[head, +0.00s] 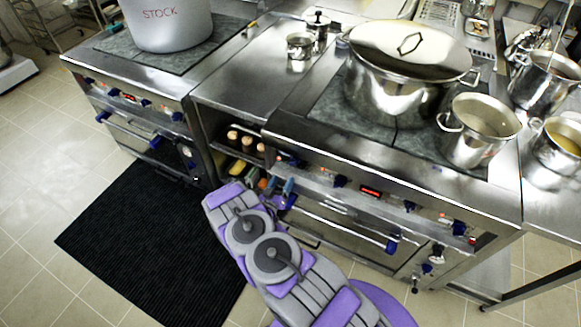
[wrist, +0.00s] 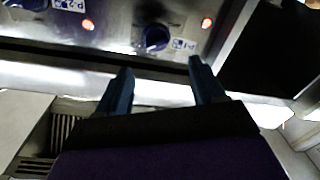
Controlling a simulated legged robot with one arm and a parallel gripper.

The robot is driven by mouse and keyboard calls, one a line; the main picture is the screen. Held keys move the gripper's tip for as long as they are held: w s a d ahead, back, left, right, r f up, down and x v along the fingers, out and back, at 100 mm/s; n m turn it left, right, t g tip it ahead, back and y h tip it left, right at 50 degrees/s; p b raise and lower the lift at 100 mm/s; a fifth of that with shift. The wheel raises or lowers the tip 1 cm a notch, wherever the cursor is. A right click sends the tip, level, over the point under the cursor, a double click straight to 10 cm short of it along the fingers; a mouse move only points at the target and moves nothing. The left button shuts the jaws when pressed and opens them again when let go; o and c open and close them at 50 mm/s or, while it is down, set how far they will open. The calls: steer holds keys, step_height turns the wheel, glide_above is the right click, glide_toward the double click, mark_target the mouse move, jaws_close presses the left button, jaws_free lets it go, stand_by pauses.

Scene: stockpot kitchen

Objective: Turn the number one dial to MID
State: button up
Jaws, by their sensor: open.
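In the wrist view the number one dial (wrist: 155,38) is a dark blue knob on the steel panel, with a small label (wrist: 183,44) beside it. The knob's setting is too blurred to read. My gripper (wrist: 160,82) is open, its two blue fingers apart and empty, with the dial showing beyond the gap between the tips. No contact with the knob shows. In the head view my gripper (head: 276,187) is low at the left end of the right stove's control panel (head: 321,174).
A second knob (wrist: 28,4) shows at the wrist view's top left. A lidded stockpot (head: 395,95) and a smaller open pot (head: 478,130) stand on the right stove. An open shelf (head: 229,140) is left of it. A black mat (head: 140,240) lies on the floor.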

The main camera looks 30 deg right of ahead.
mark_target(294, 161)
steer(key=b+x, duration=0.1)
steer(key=x, duration=0.8)
steer(key=shift+d, duration=0.35)
steer(key=shift+w+d, duration=0.15)
steer(key=shift+d+f, duration=0.1)
steer(key=shift+d, duration=0.05)
steer(key=shift+c, duration=1.3)
steer(key=c, duration=0.8)
